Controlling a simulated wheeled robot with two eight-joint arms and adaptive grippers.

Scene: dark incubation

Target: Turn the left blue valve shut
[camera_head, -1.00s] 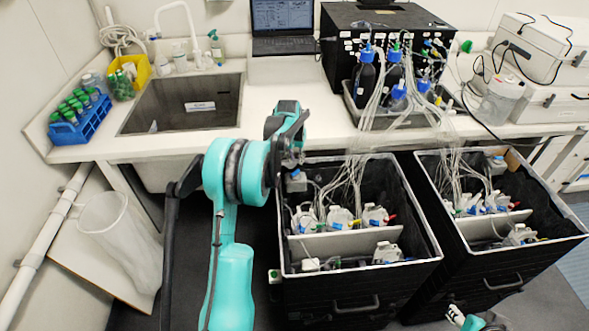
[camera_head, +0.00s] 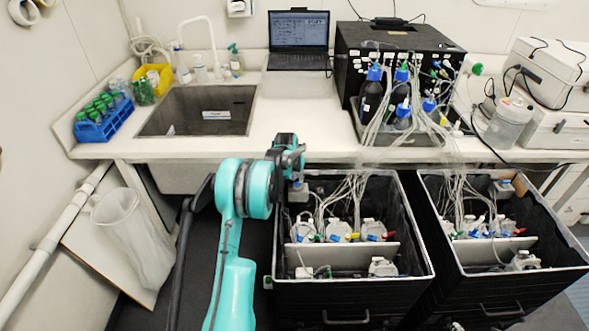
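Several small coloured valves sit among pale round vessels in the left black crate (camera_head: 428,262). Small blue parts show there, one by the left vessel (camera_head: 303,231) and another near the middle vessel (camera_head: 338,230); which is the left blue valve is too small to tell. My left gripper (camera_head: 295,172) is over the crate's back left corner, above and behind the vessels and apart from them. Its fingers are small and partly hidden by the wrist, so their opening is unclear. My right gripper is not in view.
A second black crate (camera_head: 573,262) with similar vessels stands to the right. Bundles of pale tubes (camera_head: 352,190) run from the bottles on the bench (camera_head: 300,118) down into both crates. A sink (camera_head: 185,105) and a clear bin (camera_head: 130,225) are at left.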

